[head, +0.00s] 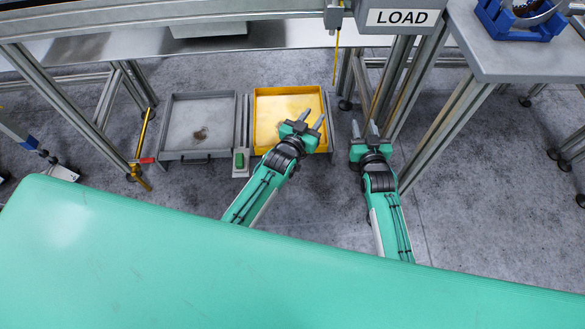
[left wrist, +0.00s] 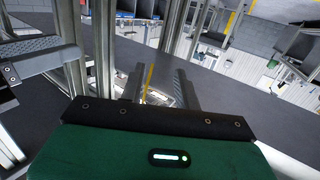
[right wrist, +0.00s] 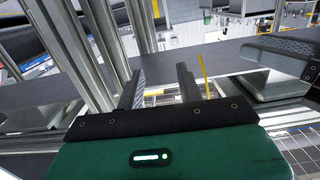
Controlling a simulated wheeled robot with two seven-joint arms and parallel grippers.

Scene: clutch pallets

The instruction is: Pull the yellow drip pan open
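The yellow drip pan (head: 268,108) lies low near the floor in the middle of the head view, inside a grey frame. My left gripper (head: 312,119) appears over the pan's front right part and covers part of its front edge; no handle on it can be made out. In the left wrist view its two fingers (left wrist: 160,88) are apart with nothing between them. My right gripper (head: 371,129) is to the right of the pan, beside the metal posts. In the right wrist view its fingers (right wrist: 161,86) are also apart and empty.
A grey pan (head: 198,122) with a dark front handle lies left of the yellow one. A green switch box (head: 240,160) stands between them. Metal posts (head: 392,85) rise close to my right gripper. A yellow cord (head: 335,58) hangs above.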

